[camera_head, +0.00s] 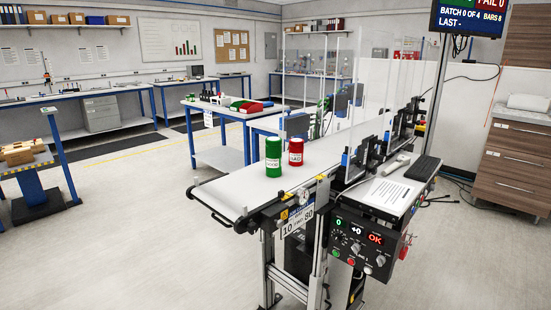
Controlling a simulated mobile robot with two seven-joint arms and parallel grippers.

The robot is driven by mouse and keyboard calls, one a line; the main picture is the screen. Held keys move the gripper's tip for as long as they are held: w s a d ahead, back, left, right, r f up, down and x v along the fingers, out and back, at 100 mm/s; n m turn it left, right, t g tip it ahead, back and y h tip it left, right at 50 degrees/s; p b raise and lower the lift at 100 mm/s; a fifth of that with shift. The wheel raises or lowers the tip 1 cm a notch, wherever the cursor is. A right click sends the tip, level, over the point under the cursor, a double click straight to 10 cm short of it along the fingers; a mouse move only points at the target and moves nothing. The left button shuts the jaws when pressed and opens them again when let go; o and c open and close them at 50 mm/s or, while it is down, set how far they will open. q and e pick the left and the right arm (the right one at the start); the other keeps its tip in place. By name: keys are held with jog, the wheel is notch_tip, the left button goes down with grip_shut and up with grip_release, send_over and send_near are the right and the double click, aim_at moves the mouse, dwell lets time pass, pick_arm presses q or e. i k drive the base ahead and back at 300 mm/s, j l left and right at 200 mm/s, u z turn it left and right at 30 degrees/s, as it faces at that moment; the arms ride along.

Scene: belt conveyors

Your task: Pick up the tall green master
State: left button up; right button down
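The tall green master (273,157) is a green can with a pale label. It stands upright near the front end of the white conveyor belt (240,191). A shorter red can (296,152) stands upright just to its right, close beside it. Neither of my grippers shows in the head view, and nothing is touching the green can.
Clear panels (372,85) stand along the belt behind the cans. A control box (362,242) with displays hangs at the front right of the conveyor. The floor at left front is clear.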

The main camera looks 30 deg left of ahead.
aim_at(273, 146)
jog(key=i+j, duration=0.1)
jog(key=j, duration=0.4)
jog(key=i+j+z, duration=0.1)
jog(key=j, duration=0.45)
jog(key=i+j, duration=0.1)
jog(key=j, duration=0.4)
jog(key=i+j, duration=0.1)
jog(key=j, duration=0.45)
jog(key=z, duration=0.05)
